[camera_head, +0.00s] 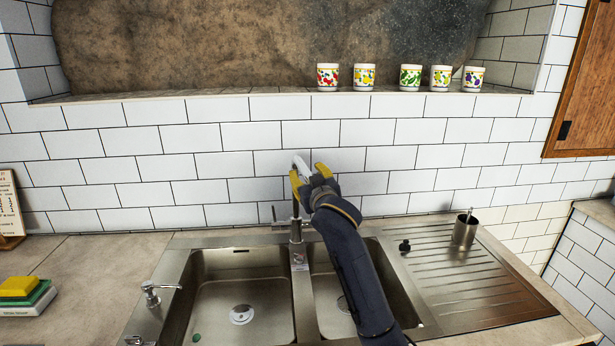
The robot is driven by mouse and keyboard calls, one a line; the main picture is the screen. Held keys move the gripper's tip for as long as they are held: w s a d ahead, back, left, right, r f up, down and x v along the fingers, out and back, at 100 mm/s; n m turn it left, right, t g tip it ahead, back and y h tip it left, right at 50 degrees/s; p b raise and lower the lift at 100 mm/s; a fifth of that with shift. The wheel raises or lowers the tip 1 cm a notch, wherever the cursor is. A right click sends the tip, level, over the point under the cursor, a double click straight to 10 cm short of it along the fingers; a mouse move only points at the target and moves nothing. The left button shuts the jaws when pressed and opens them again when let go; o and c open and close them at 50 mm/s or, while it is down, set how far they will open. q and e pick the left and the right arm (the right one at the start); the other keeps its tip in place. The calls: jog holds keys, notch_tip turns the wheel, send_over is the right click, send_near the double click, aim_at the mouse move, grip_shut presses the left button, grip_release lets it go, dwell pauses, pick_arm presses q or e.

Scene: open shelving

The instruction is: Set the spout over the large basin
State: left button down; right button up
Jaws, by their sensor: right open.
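The metal faucet (296,232) stands at the back of the sink, between the two basins. Its upright pipe rises to the pale, shiny spout (301,163), which shows between my right gripper's yellow fingers. My right gripper (308,176) is open around the upper faucet; I cannot tell whether it touches. The spout's outlet and direction are hidden by the gripper. The smaller basin (324,300) is on the right, partly hidden by my right arm. My left gripper is not in view.
A ribbed drainboard (470,285) lies right of the basins, with a metal cup (464,232) and a small black stopper (404,247). A soap dispenser (151,293) stands at left. Sponges (20,287) lie on the left counter. Several painted mugs (328,77) stand on the ledge above.

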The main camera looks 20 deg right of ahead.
jog(key=shift+c, duration=0.3)
grip_shut()
jog(key=shift+f, duration=0.1)
